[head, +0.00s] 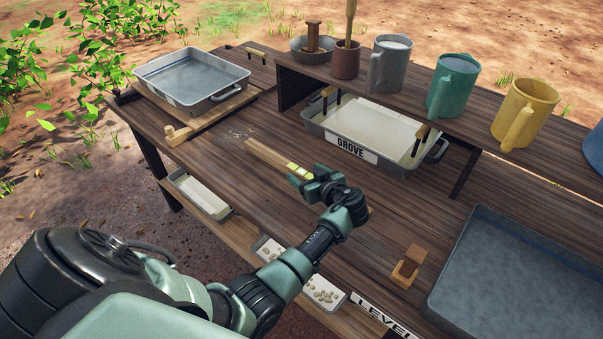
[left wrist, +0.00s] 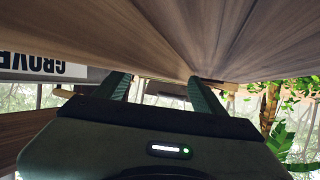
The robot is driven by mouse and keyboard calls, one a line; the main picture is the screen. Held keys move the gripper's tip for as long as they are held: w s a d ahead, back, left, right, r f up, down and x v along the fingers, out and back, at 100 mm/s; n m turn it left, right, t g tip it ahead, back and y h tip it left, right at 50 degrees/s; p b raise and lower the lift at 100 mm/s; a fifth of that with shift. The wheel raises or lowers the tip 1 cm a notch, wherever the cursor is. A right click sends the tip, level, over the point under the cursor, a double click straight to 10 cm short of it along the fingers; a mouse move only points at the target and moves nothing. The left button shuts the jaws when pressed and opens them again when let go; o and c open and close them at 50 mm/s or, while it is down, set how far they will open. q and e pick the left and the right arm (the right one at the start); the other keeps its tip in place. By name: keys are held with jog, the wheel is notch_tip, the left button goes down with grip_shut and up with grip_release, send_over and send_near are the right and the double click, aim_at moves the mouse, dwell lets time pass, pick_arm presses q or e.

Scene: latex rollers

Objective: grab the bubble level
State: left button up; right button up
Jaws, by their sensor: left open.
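The bubble level (head: 268,155) looks like a long wooden bar with a yellow-green part near its middle. It lies on the dark wooden bench in the head view. My left gripper (head: 304,175) is open and sits low over the bar, just by the yellow-green part. The hand hides part of the bar, and I cannot tell whether the fingers touch it. In the left wrist view, my two fingers (left wrist: 158,88) are spread apart close to the wood surface. My right gripper is not in view.
A tray labelled GROVE (head: 350,152) stands under the raised shelf, with mugs (head: 390,65) above. A grey tray (head: 510,275) lies at right, near a small wooden block (head: 408,268). A metal pan (head: 190,78) is at back left. Bins (head: 200,195) hang below the front edge.

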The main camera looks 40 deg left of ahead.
pick_arm(q)
grip_shut()
jog(key=shift+s, duration=0.1)
jog(key=shift+d, duration=0.1)
dwell(0.4)
